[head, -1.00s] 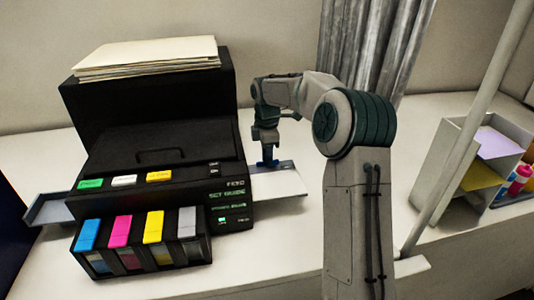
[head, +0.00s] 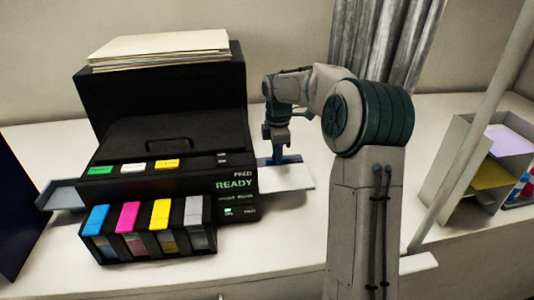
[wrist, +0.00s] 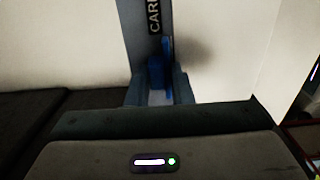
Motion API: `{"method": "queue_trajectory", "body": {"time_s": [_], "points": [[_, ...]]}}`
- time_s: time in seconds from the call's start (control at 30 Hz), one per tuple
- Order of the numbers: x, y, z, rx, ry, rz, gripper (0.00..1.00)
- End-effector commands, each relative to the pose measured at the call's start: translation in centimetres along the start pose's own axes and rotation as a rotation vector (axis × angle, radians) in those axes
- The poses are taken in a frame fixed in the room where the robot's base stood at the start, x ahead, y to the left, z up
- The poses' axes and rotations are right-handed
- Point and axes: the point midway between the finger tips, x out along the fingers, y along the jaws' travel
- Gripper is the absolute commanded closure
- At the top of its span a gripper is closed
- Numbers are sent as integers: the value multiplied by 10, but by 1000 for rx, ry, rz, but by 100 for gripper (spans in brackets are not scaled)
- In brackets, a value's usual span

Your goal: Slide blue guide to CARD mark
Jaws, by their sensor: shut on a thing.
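The blue guide (head: 279,160) stands on the side tray at the printer's right, small in the head view. In the wrist view the blue guide (wrist: 157,72) rises between the two fingers of my gripper (wrist: 158,94). My gripper (head: 278,150) is shut on it from above. The CARD mark (wrist: 154,16) is lettered on a grey-blue strip just beyond the guide, and its last letter is partly cut off from view. A white sheet (head: 290,179) lies on the tray. The printer's screen (head: 235,185) reads READY.
The black printer (head: 170,135) stands left of my gripper, with ink tanks (head: 150,232) in front and paper (head: 160,48) on top. A shelf unit (head: 455,165) stands at the right. A grey curtain (head: 400,45) hangs behind. The front tabletop is mostly clear.

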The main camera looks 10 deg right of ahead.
Motion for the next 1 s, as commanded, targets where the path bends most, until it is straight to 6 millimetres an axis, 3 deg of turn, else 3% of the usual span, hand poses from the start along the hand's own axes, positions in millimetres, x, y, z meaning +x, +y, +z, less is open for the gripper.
{"method": "queue_trajectory", "body": {"time_s": [0.23, 0.27, 0.3, 0.67, 0.83, 1.0], "points": [[-1, 0, 0, 1, 3, 1, 100], [-1, 0, -1, 1, 3, 1, 72], [-1, 0, -1, 1, 3, 1, 64], [-5, 1, -1, -1, 2, 2, 64], [-30, 1, -1, -1, 2, 5, 64], [-71, 1, -2, -1, 2, 6, 64]]}}
